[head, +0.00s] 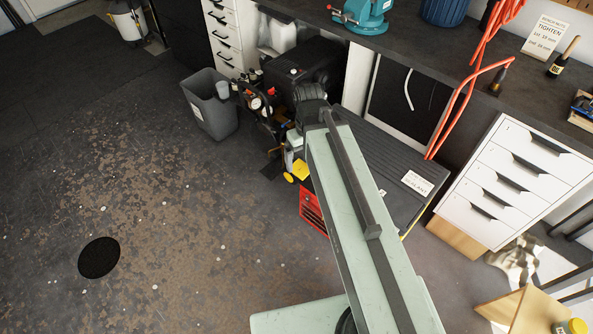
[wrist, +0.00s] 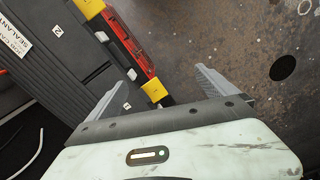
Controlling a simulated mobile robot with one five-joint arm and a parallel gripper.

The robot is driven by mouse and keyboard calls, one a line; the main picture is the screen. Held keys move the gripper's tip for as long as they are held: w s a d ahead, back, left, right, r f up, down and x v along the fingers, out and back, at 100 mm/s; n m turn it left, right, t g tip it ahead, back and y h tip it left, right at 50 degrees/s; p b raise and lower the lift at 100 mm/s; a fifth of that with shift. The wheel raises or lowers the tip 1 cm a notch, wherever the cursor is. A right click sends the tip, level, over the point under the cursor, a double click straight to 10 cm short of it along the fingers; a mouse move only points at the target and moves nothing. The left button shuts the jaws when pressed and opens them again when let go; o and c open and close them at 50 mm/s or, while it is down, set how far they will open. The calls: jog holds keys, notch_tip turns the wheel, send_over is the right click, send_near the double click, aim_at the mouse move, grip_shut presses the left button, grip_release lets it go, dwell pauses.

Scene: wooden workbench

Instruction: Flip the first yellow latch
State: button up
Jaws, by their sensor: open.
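A black-lidded case with a red front (wrist: 138,50) shows in the wrist view. Its ribbed dark lid (wrist: 75,75) also shows in the head view (head: 385,165). One yellow latch (wrist: 155,91) lies between my gripper's fingers in the picture, near a small white tag on the lid that is hard to read. A second yellow latch (wrist: 88,8) is at the top edge, near a tag marked 2. My gripper (wrist: 161,78) is open, its two grey fingers spread on either side of the nearer latch. I cannot tell whether they touch it. In the head view, my arm hides part of the case.
A grey bin (head: 212,108) and a compressor with a gauge (head: 262,104) stand left of the case. A white drawer unit (head: 510,185) is at its right, under the dark workbench (head: 440,45). A red hose (head: 462,95) hangs down. The stained floor at left is open.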

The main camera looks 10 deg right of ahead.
jog(key=w+f+n+b, duration=0.8)
jog(key=f+n, duration=0.2)
jog(key=n, duration=0.2)
jog(key=n+b, duration=0.4)
jog(key=n, duration=0.6)
send_near(296, 172)
notch_tip(296, 172, down, 8)
jog(key=b, duration=0.8)
jog(key=shift+s+r, duration=0.1)
jog(key=shift+r, duration=0.05)
jog(key=shift+r, duration=0.1)
